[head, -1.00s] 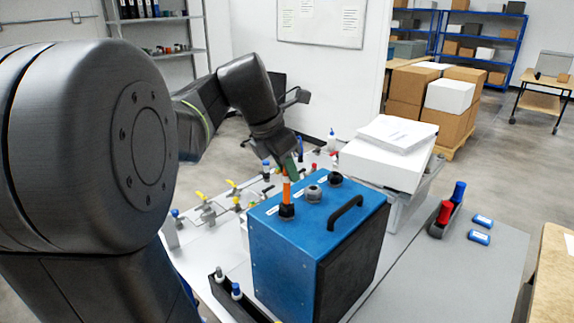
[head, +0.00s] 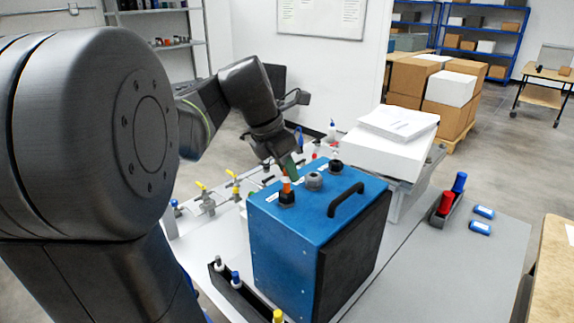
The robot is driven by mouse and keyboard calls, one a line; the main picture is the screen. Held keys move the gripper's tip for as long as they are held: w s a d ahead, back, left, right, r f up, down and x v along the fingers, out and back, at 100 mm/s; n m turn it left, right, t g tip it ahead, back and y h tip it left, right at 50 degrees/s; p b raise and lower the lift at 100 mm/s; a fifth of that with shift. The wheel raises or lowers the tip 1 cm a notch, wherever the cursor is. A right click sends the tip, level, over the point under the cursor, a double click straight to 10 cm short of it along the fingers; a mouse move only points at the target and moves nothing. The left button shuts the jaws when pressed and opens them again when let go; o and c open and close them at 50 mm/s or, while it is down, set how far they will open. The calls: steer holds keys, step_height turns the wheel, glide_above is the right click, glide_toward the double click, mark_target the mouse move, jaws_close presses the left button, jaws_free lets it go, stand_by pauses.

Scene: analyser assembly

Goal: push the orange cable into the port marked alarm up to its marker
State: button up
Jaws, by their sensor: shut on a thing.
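The blue analyser box (head: 275,240) stands on the grey table with a row of round ports on its top. The orange cable (head: 286,185) stands roughly upright in the nearest black port (head: 287,199), its lower end inside. My gripper (head: 290,172) comes down from behind and is shut on the cable's upper part, just above the port. A short stretch of orange shows between them. The port labels are too small to read, and I cannot make out the marker on the cable.
A grey port (head: 313,181) and another black port (head: 336,166) sit beside the cable. A black handle (head: 346,199) rises from the box top. Valves with yellow levers (head: 201,186) stand behind left. White boxes (head: 385,160) stand behind right.

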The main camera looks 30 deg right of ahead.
steer(key=shift+f+b, duration=0.5)
steer(key=shift+f, duration=0.55)
steer(key=o, duration=1)
step_height(320, 180, up, 7)
steer(key=p, duration=0.7)
steer(key=shift+p, duration=0.3)
steer(key=shift+f, duration=0.2)
step_height(320, 180, down, 7)
steer(key=b, duration=0.7)
steer(key=shift+r+b, duration=0.15)
steer(key=shift+b, duration=0.2)
steer(key=shift+r, duration=0.2)
